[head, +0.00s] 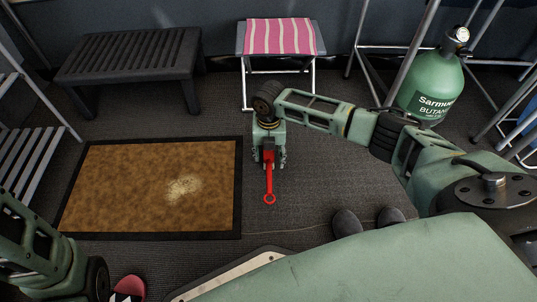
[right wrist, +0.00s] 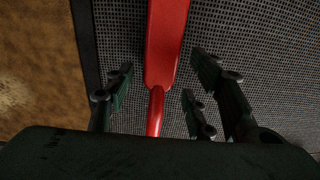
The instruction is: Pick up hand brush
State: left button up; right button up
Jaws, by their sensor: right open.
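The red hand brush (head: 269,183) lies on the dark grey floor, just right of the brown mat in the head view. Its ringed handle end points toward me, and its far part is hidden under my right gripper. My right gripper (head: 269,160) is over the brush, pointing down. In the right wrist view the red brush (right wrist: 167,45) runs between the spread fingers of the open gripper (right wrist: 160,100), with room on both sides. The brush's near part is hidden behind the gripper body. My left arm shows at the lower left of the head view, but its gripper fingers do not.
The brown mat (head: 140,185) with a pale crumb patch (head: 184,188) lies left of the brush. A striped stool (head: 280,38) stands behind my gripper, a black bench (head: 130,57) at the back left. A green butane cylinder (head: 430,88) is at the right. Dark shoes (head: 347,223) are near my body.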

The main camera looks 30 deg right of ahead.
jog(key=shift+c, duration=0.4)
grip_shut()
jog(key=shift+r, duration=0.1)
